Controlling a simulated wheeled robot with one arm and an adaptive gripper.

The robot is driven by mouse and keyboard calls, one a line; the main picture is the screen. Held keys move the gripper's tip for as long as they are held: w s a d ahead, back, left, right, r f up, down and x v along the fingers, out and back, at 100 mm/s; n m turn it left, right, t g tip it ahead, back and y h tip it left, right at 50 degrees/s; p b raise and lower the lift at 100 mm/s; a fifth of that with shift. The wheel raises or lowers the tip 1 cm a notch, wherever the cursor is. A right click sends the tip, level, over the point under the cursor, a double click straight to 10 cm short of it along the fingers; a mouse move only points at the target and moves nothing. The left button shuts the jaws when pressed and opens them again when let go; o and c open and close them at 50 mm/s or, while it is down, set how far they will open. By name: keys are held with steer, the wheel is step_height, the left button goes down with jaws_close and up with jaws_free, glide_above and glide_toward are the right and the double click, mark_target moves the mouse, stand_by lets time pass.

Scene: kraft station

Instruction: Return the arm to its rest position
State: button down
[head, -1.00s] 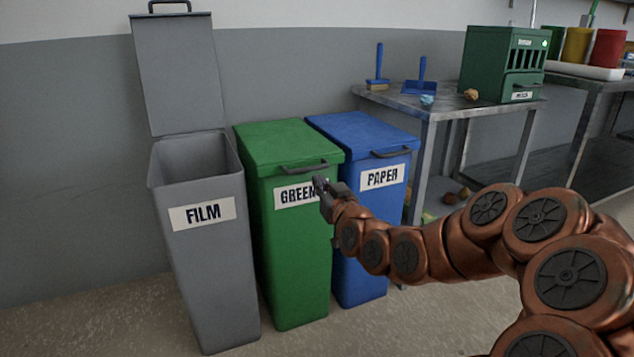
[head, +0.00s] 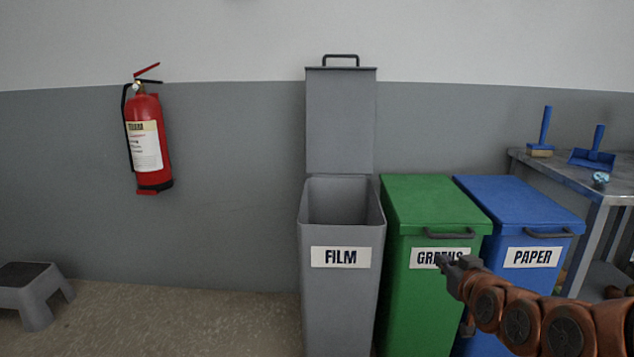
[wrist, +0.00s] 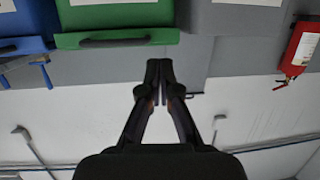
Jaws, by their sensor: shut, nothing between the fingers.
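My gripper (head: 453,266) is at the end of my copper-coloured arm, at the lower right of the head view. It appears in front of the green bin's label, and I cannot tell how far apart they are. In the wrist view my gripper (wrist: 160,70) has its two dark fingers together, with nothing between them. The arm reaches in from the right edge of the head view, and the rest of it is out of frame.
The grey FILM bin (head: 340,300) stands with its lid raised. The green bin (head: 420,310) and blue PAPER bin (head: 525,205) are closed. A metal table (head: 600,190) stands right. A fire extinguisher (head: 150,145) hangs left above a grey step stool (head: 35,295). Floor between is clear.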

steer(key=s+a+r+g+p, duration=0.3)
steer(key=s+r+g+p, duration=0.2)
steer(key=s+r+p, duration=0.4)
steer(key=s+a+r+g+p, duration=0.3)
steer(key=s+r+g+p, duration=0.3)
steer(key=s+p, duration=0.9)
steer(key=s+a+r+g+p, duration=0.4)
steer(key=s+r+p, duration=0.8)
steer(key=s, duration=0.3)
steer(key=shift+s+r+m+g+h, duration=0.15)
steer(key=shift+r+m+g+h, duration=0.2)
steer(key=shift+g, duration=0.55)
steer(key=shift+f, duration=0.1)
